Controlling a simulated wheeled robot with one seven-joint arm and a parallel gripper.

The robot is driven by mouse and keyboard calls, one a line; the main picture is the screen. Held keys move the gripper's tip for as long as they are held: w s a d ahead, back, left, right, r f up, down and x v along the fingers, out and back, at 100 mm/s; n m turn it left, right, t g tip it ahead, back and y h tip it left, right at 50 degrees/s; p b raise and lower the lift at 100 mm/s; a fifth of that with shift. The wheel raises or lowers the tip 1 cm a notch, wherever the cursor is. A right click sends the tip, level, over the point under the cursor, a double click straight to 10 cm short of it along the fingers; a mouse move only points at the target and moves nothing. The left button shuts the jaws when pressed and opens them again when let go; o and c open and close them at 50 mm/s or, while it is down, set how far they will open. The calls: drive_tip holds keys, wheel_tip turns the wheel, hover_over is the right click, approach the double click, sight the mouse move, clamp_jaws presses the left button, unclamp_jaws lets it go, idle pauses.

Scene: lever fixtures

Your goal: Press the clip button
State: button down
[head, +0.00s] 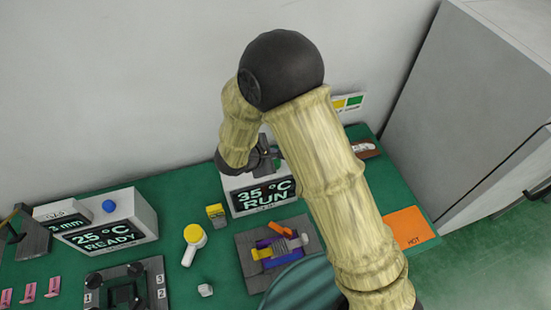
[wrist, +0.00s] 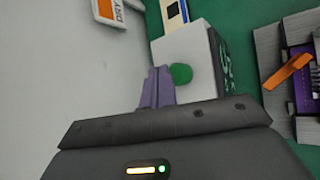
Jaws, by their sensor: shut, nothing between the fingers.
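A white box with a dark display reading 35 °C RUN (head: 264,197) stands at the back of the green table. In the wrist view, a round green button (wrist: 181,74) sits on the top face of this box (wrist: 187,46). My gripper (head: 275,160) is over the box in the head view, partly hidden by my arm. In the wrist view its fingers (wrist: 158,72) are closed together, empty, and just left of the green button; whether they touch the box is unclear. No part is labelled as a clip button.
Right of the box in the wrist view is a grey fixture with an orange lever (wrist: 288,72). A 25 °C READY box (head: 108,225) with a blue button stands left. A yellow-topped white piece (head: 194,236) and an orange HOT pad (head: 408,227) lie on the table.

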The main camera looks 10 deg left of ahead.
sight(276, 163)
drive_tip(key=shift+r, duration=0.1)
drive_tip(key=shift+r+p, duration=1.35)
drive_tip(key=shift+r, duration=1.05)
drive_tip(key=shift+d, duration=0.45)
drive_tip(key=s+d+r+m+g+y+b, duration=0.1)
drive_tip(key=s+d+r+m+g+y, duration=0.1)
drive_tip(key=s+d+m, duration=0.4)
drive_tip(key=s+d+r+m+g+y+b, duration=0.1)
drive_tip(key=s+d+m, duration=0.5)
drive_tip(key=d+m, duration=0.9)
wheel_tip(276, 163, up, 3)
drive_tip(key=shift+d+r+g+y+b, duration=0.1)
drive_tip(key=shift+d+g+y+b, duration=0.25)
drive_tip(key=shift+d+g+y, duration=0.65)
